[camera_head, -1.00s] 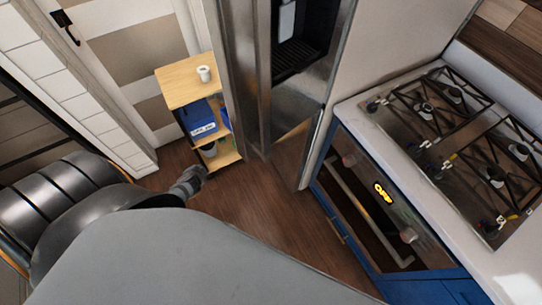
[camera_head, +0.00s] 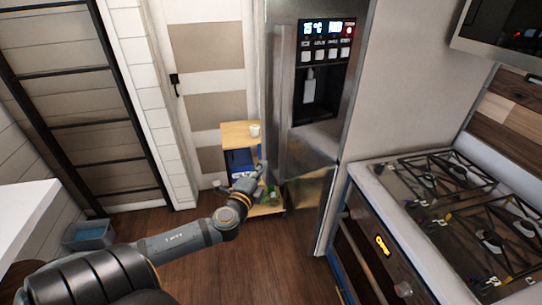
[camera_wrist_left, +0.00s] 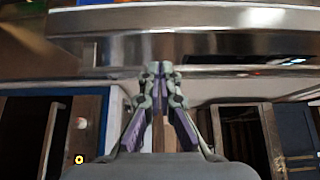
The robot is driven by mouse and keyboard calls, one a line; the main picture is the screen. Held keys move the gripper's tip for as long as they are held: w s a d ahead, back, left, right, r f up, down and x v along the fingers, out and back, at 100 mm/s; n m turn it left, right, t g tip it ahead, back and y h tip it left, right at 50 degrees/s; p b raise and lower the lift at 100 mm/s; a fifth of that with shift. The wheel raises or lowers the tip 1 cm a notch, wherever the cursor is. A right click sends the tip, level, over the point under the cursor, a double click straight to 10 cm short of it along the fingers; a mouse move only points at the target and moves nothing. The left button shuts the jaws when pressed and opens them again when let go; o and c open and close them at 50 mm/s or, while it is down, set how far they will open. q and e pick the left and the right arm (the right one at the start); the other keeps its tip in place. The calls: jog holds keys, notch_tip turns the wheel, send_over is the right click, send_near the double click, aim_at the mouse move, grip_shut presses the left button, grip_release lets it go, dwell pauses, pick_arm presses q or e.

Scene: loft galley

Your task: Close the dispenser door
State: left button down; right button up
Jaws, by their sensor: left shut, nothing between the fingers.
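The dispenser door (camera_head: 350,93) is a steel fridge door with a lit control panel and a dark dispenser recess (camera_head: 320,95). It appears to stand out from the fridge body, above a lower section (camera_head: 312,195); the exact opening angle is unclear. My left gripper (camera_head: 262,170) is at the door's lower left edge, seen small. In the left wrist view its fingertips (camera_wrist_left: 158,68) are together and empty, just short of a shiny steel band (camera_wrist_left: 190,47). Whether they touch it is unclear. My right gripper is not in view.
A small wooden shelf cart (camera_head: 236,133) with a white cup (camera_head: 255,131) stands behind my left gripper. A stove (camera_head: 440,210) and white counter are at the right. A grey bin (camera_head: 90,235) is at the left. Wooden floor (camera_head: 255,265) lies open in the middle.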

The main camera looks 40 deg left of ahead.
aim_at(276, 145)
pick_arm(q)
jog(key=p+x, duration=0.2)
jog(key=x, duration=0.6)
jog(key=shift+w, duration=0.15)
jog(key=shift+w+a, duration=0.1)
jog(key=shift+w, duration=0.1)
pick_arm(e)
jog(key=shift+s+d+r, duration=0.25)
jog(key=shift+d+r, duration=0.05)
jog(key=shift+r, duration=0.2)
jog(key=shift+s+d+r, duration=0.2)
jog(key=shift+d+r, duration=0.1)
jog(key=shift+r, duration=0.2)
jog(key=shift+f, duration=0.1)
